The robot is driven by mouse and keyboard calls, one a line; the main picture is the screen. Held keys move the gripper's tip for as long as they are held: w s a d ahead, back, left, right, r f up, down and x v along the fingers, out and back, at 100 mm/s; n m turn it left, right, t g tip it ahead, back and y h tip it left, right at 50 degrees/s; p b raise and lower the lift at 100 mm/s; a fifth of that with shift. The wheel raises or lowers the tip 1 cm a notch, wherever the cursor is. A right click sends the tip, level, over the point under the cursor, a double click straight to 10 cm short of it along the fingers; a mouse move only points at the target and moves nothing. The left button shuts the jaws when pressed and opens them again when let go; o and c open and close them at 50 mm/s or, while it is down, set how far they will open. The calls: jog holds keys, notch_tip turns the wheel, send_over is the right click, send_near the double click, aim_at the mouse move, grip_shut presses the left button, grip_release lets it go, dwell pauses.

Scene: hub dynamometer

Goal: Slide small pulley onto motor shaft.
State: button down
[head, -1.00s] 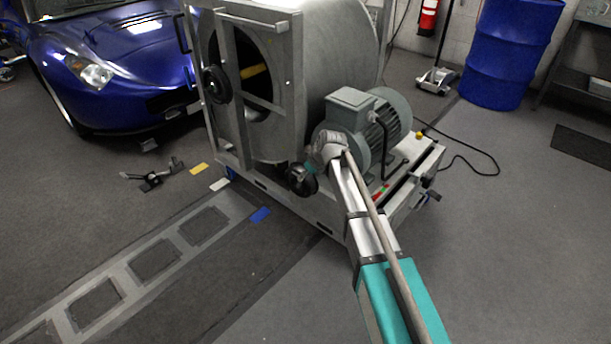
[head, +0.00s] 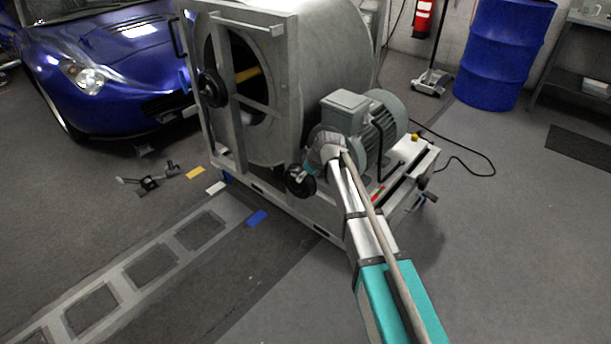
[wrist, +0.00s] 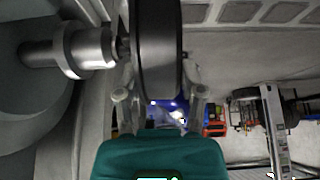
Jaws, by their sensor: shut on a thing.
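The small pulley (head: 302,187) is a black disc at my gripper, in front of the grey-green motor (head: 362,125). In the wrist view, the pulley (wrist: 157,50) stands edge-on between my gripper's fingers (wrist: 158,92), which are shut on it. The silver stepped motor shaft (wrist: 88,48) comes from the left, and its end lies right at the pulley's left side. I cannot tell whether the shaft tip is inside the bore or just beside it. In the head view, my arm and gripper (head: 303,174) hide the shaft.
The motor sits on a grey wheeled frame (head: 285,205) beside a large drum (head: 320,60). A black wheel (head: 211,88) is on the drum's front. A blue car (head: 110,60) stands left, a blue barrel (head: 505,55) at the back right. A cable (head: 470,160) lies on the floor.

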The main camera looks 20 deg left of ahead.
jog(key=shift+w, duration=0.15)
jog(key=shift+w+d, duration=0.2)
jog(key=shift+w, duration=0.1)
jog(key=shift+w+d, duration=0.2)
jog(key=shift+w, duration=0.35)
jog(key=shift+w+d, duration=0.2)
jog(key=shift+w, duration=0.35)
dwell(0.4)
jog(key=shift+w+d, duration=0.15)
jog(key=shift+w, duration=0.15)
jog(key=shift+w+d, duration=0.3)
jog(key=shift+w, duration=0.35)
jog(key=shift+w+d, duration=0.25)
jog(key=shift+w, duration=0.4)
jog(key=shift+w+d+f, duration=0.1)
jog(key=shift+w+d, duration=0.1)
jog(key=shift+w, duration=0.2)
dwell(1.3)
jog(key=shift+c, duration=1.8)
grip_release()
jog(key=shift+o, duration=1.2)
jog(key=shift+o, duration=0.2)
